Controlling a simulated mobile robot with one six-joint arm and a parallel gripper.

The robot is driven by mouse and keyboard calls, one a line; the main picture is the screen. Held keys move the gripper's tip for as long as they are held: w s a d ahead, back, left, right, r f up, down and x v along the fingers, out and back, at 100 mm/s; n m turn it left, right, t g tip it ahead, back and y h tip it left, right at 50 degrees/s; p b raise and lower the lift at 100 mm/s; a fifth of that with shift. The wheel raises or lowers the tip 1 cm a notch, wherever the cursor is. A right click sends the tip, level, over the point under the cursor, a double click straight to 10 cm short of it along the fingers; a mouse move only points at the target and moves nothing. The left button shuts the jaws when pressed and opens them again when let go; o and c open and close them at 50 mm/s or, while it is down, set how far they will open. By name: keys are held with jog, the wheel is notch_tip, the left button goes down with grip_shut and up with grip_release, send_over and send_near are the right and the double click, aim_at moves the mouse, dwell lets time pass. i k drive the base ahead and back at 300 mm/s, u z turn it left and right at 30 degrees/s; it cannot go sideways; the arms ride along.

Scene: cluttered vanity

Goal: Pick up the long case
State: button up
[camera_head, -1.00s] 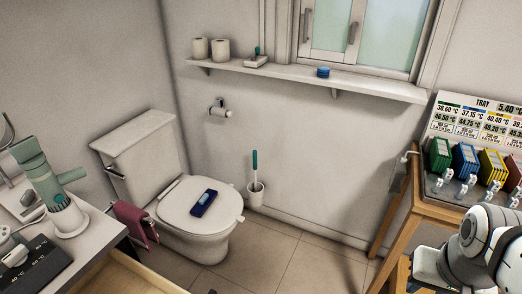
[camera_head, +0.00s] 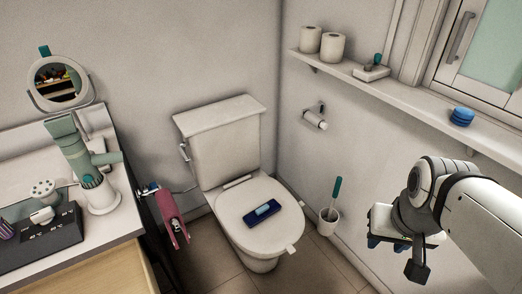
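A long, flat, dark blue object (camera_head: 233,215) that looks like a case lies on the closed toilet lid. A smaller light blue piece (camera_head: 263,209) lies on top of it or is part of it; I cannot tell which. My gripper (camera_head: 392,250) hangs at the right of the picture, well to the right of the toilet and apart from the case. Its fingers point down and are small and partly covered by its own body, so I cannot tell whether they are open or shut.
The toilet (camera_head: 222,140) stands in the corner. A brush in a white holder (camera_head: 328,222) stands to its right. A vanity counter (camera_head: 118,228) with a teal and white device (camera_head: 98,190) and a round mirror (camera_head: 57,80) is at left. A wall shelf (camera_head: 398,84) runs above my gripper.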

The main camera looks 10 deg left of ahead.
aim_at(253, 218)
jog(key=u, duration=0.55)
jog(key=i, duration=0.95)
jog(key=u, duration=0.35)
jog(key=k, duration=0.9)
jog(key=u, duration=0.15)
jog(key=i, duration=0.9)
jog(key=z, duration=0.1)
